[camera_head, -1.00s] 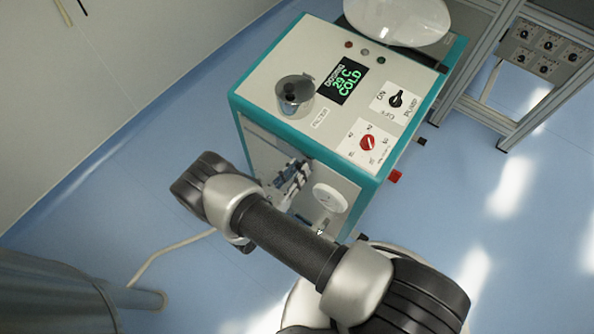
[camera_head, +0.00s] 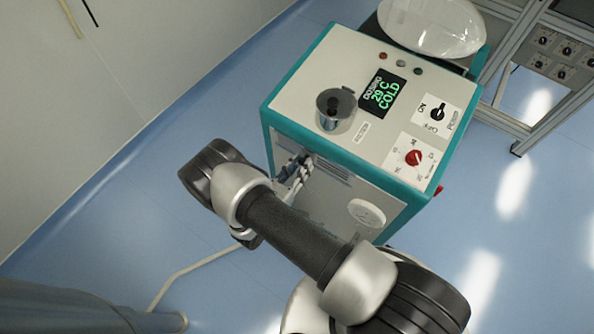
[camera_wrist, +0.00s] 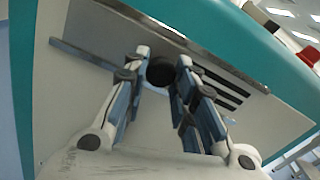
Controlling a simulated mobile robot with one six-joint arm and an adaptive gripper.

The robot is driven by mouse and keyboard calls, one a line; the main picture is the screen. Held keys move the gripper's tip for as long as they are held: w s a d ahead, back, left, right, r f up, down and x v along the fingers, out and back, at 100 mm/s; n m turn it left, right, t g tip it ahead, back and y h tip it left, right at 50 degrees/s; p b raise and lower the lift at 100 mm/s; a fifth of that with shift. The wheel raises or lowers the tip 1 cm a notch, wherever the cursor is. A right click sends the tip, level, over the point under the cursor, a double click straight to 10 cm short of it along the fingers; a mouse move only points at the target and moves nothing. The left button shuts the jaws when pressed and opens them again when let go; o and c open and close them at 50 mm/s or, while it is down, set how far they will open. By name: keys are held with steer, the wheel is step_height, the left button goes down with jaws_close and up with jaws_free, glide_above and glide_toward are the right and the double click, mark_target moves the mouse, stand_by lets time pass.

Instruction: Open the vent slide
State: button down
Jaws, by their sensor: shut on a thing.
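The vent slide sits on the side panel of the teal-and-cream machine (camera_head: 340,120). In the wrist view its dark round knob (camera_wrist: 160,71) lies between the fingertips of my gripper (camera_wrist: 162,64), which is shut on it. Dark vent slots (camera_wrist: 222,84) show to the right of the fingers, under a thin metal rail (camera_wrist: 180,38). In the head view my gripper (camera_head: 293,172) is at the upper part of the panel, with the slots (camera_head: 332,167) just to its right. My fingers hide part of the slide, and the knob cannot be seen in the head view.
A white round dial (camera_head: 367,213) is on the same panel, right of my gripper. On top are a metal filter cup (camera_head: 335,110), a display (camera_head: 383,92), a black pump knob (camera_head: 437,113) and a red knob (camera_head: 413,158). A hose (camera_head: 195,268) lies on the floor.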

steer(key=shift+w+a, duration=0.15)
steer(key=shift+a, duration=0.1)
steer(key=shift+d, duration=0.1)
steer(key=c, duration=1.3)
jaws_free()
steer(key=v, duration=1.2)
